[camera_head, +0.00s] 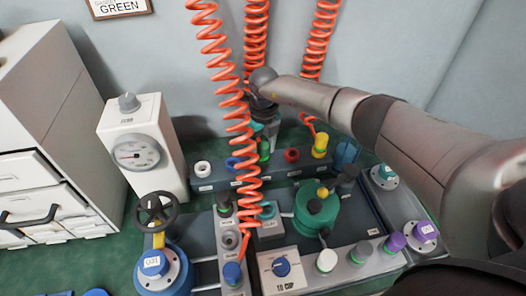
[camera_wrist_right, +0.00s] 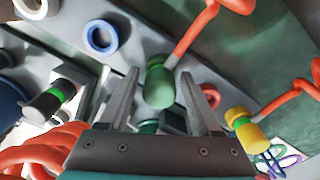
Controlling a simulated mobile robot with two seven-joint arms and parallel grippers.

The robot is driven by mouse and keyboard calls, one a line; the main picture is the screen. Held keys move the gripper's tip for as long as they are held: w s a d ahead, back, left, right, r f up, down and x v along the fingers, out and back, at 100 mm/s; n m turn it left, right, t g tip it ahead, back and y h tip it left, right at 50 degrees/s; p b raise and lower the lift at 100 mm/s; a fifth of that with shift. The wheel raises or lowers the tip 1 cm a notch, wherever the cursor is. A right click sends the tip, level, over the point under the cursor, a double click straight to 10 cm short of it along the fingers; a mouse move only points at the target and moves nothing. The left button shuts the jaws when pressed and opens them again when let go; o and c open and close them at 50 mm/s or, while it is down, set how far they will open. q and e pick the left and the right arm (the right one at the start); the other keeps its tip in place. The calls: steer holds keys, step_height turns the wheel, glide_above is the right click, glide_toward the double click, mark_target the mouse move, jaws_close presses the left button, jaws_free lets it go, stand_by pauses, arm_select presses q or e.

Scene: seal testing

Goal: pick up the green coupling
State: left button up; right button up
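The green coupling (camera_wrist_right: 159,86) shows in the right wrist view, with an orange coiled hose running from it. My right gripper (camera_wrist_right: 160,82) is open, with one finger on each side of the coupling and visible gaps to it. In the head view the green coupling (camera_head: 264,149) is partly hidden behind a hanging hose and below my right gripper (camera_head: 268,135), which reaches in from the right. The coupling sits at the back rack (camera_head: 210,182). My left gripper is not in view.
A yellow coupling (camera_head: 320,146) on its hose stands right of the green one, beyond a red ring (camera_head: 292,155). A blue ring (camera_head: 232,162) and a white ring (camera_head: 202,168) are to the left. A dial gauge box (camera_head: 157,120) stands further left. Orange coiled hoses (camera_head: 228,90) hang close to my gripper.

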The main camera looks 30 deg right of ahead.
jaws_close()
stand_by(0.3)
steer(key=shift+r, duration=0.2)
